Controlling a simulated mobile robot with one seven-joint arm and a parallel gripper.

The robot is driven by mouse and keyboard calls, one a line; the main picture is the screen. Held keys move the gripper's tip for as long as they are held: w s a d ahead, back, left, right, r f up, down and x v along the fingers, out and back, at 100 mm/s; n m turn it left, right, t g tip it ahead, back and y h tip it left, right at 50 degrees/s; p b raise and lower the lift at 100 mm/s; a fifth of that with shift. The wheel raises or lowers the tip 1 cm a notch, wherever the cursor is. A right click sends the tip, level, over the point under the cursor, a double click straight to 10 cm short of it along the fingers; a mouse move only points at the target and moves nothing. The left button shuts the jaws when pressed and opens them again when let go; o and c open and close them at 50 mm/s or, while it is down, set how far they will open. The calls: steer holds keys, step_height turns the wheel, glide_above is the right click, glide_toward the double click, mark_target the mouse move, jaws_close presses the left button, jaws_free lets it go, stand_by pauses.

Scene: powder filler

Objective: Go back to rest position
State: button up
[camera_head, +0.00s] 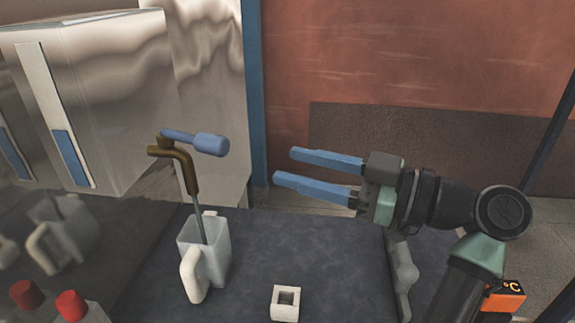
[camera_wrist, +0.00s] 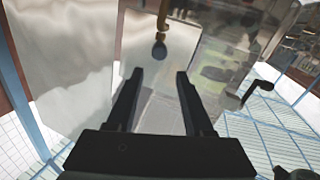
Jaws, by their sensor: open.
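My gripper (camera_head: 283,167) is open and empty, with its two blue fingers pointing left above the dark table. It also shows in the wrist view (camera_wrist: 155,76), with nothing between the fingers. Left of the fingertips and apart from them is a blue-ended handle (camera_head: 208,144) by a brown bent spout (camera_head: 184,168). In the wrist view a dark round end (camera_wrist: 159,48) hangs beyond the fingers.
A pale jug (camera_head: 218,262) with a white handle stands on the table (camera_head: 340,250), with a thin rod reaching into it. A small white square holder (camera_head: 285,303) is nearby. A metal cabinet (camera_head: 115,90) and red buttons (camera_head: 71,305) are at left.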

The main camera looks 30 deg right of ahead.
stand_by(0.4)
steer(key=w+a+r+m+t+h+p, duration=0.35)
steer(key=w+a+r+m+h, duration=0.35)
steer(key=a+r, duration=0.5)
steer(key=s+a+r+t+h, duration=0.1)
steer(key=s+a+r+t, duration=0.3)
steer(key=r, duration=0.5)
steer(key=s+a+r+m+t+h+p, duration=0.1)
steer(key=s+a+r+t, duration=0.4)
steer(key=s+a+r, duration=0.2)
steer(key=shift+s+r+h, duration=0.4)
steer(key=shift+s+r, duration=0.45)
